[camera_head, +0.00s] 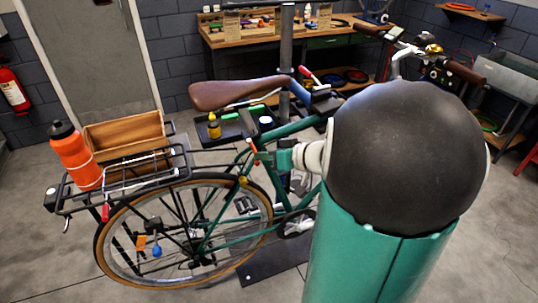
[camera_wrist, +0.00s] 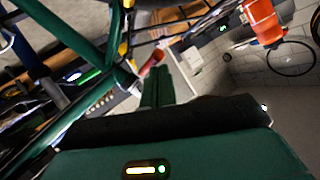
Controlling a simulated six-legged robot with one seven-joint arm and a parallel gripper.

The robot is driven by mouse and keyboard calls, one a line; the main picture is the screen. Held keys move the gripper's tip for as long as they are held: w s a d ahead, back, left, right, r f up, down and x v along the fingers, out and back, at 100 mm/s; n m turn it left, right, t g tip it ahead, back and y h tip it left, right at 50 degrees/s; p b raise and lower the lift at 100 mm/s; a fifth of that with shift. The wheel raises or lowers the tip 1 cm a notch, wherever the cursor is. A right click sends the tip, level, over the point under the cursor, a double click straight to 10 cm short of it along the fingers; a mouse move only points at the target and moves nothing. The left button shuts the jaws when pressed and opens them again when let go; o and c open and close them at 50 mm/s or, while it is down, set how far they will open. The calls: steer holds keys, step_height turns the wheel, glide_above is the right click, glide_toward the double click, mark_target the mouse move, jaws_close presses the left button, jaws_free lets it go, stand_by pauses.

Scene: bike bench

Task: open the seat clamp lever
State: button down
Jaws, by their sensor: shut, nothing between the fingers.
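The green bike (camera_head: 262,190) stands with its brown saddle (camera_head: 238,93) at upper left. A small red-tipped lever (camera_head: 252,145), which looks like the seat clamp lever, sits on the frame below the saddle. In the wrist view the red lever (camera_wrist: 153,60) is tilted, just beyond my fingertips. My gripper (camera_head: 263,158) is shut and empty beside the lever, coming from the right. Its green fingers (camera_wrist: 157,75) are together in the wrist view. I cannot tell whether they touch the lever. The clamp itself is too small to make out.
The rear rack (camera_head: 142,170) carries an orange bottle (camera_head: 76,155) and a wooden box (camera_head: 125,133). A repair stand post (camera_head: 286,45) with another red-tipped handle (camera_head: 306,72) rises behind the frame. A workbench (camera_head: 275,36) stands behind. Floor at lower left is clear.

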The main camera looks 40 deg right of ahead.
steer(key=shift+s+a, duration=0.2)
steer(key=shift+s, duration=0.5)
steer(key=shift+s+a, duration=0.15)
stand_by(0.4)
